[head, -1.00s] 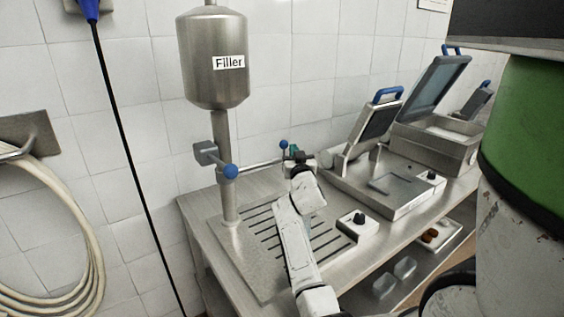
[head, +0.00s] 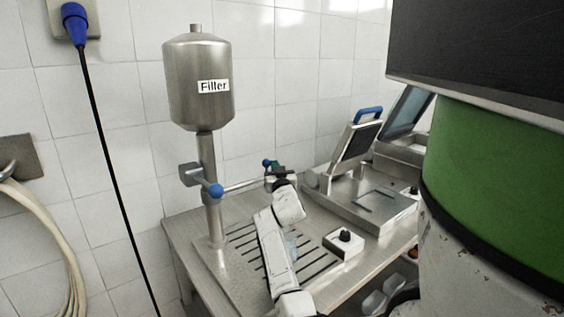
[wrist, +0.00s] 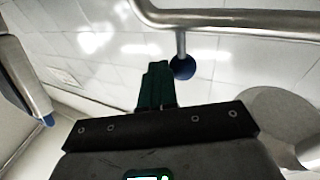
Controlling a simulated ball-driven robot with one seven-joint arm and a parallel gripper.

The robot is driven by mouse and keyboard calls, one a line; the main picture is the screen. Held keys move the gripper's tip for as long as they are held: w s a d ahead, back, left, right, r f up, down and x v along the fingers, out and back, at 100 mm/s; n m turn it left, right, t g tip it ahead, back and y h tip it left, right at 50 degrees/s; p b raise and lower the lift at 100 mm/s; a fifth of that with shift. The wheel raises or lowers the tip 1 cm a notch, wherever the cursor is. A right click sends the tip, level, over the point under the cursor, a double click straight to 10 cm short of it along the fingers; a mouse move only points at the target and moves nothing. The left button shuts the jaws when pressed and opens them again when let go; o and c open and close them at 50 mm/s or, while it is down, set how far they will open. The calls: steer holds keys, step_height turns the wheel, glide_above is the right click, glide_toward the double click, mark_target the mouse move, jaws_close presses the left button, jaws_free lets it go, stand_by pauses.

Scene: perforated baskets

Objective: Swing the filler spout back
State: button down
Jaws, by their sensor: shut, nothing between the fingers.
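The filler (head: 200,82) is a steel tank labelled "Filler" on a column. Its spout, a thin metal tube (head: 240,185), runs right from the column over the slotted drain plate. A blue ball knob (head: 267,162) stands on a short stem near the tube's far end. In the wrist view the tube (wrist: 235,19) crosses the top, and the blue knob (wrist: 183,67) hangs from it on its stem. My gripper (wrist: 155,82) has green fingers, shut and empty, just left of the knob there. In the head view my arm partly hides the gripper (head: 278,168) and the spout's end.
Another blue knob (head: 216,190) sits on the column's valve. A small box with a black dial (head: 344,241) stands right of the drain plate. A sealing machine with a raised lid (head: 357,140) is behind it. A black cable (head: 100,150) hangs left.

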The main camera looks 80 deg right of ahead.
steer(key=s+a+r, duration=0.9)
steer(key=a+r, duration=0.1)
steer(key=r, duration=0.2)
steer(key=shift+a+r+p, duration=0.35)
steer(key=shift+a, duration=0.05)
stand_by(0.4)
